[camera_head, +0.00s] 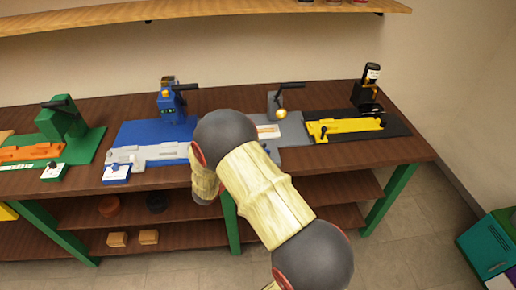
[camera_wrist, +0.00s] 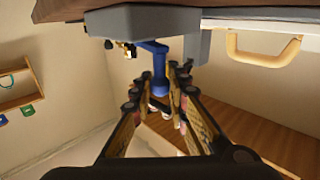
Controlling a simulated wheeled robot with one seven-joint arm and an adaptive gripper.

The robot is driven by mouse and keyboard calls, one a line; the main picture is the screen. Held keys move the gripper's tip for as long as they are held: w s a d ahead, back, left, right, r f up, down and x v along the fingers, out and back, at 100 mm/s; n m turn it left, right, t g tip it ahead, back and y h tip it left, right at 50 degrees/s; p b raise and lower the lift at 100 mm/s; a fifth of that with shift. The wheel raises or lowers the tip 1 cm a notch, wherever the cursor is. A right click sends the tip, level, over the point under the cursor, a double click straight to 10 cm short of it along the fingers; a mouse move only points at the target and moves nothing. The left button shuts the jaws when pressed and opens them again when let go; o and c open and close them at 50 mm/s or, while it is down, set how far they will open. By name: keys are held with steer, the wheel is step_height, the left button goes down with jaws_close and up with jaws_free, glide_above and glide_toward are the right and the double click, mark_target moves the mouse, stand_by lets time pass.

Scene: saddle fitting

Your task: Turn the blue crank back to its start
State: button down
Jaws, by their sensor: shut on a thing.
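In the wrist view the blue crank (camera_wrist: 155,49) joins the side of a grey block (camera_wrist: 130,22), and its blue lower part runs down between my fingers. My gripper (camera_wrist: 162,80) is shut on the blue crank, with one finger on each side. The crank's lower end is partly hidden by the fingers. In the head view my arm covers the gripper, and the crank does not show there. The arm stands in front of the bench, between the blue station (camera_head: 140,132) and the grey station (camera_head: 292,132).
The long wooden bench (camera_head: 365,153) carries a green station (camera_head: 62,122) at left and a black station with a yellow part (camera_head: 345,128) at right. Coloured bins (camera_head: 488,245) stand at right. Open floor lies in front.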

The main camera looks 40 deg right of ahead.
steer(key=shift+w+r+m+g, duration=0.15)
steer(key=shift+w+m+g, duration=0.05)
steer(key=shift+m+g, duration=0.1)
steer(key=c, duration=1.8)
jaws_free()
steer(key=shift+o, duration=0.4)
steer(key=s+a, duration=0.2)
steer(key=a, duration=0.9)
steer(key=shift+s+a, duration=0.15)
steer(key=shift+a, duration=0.25)
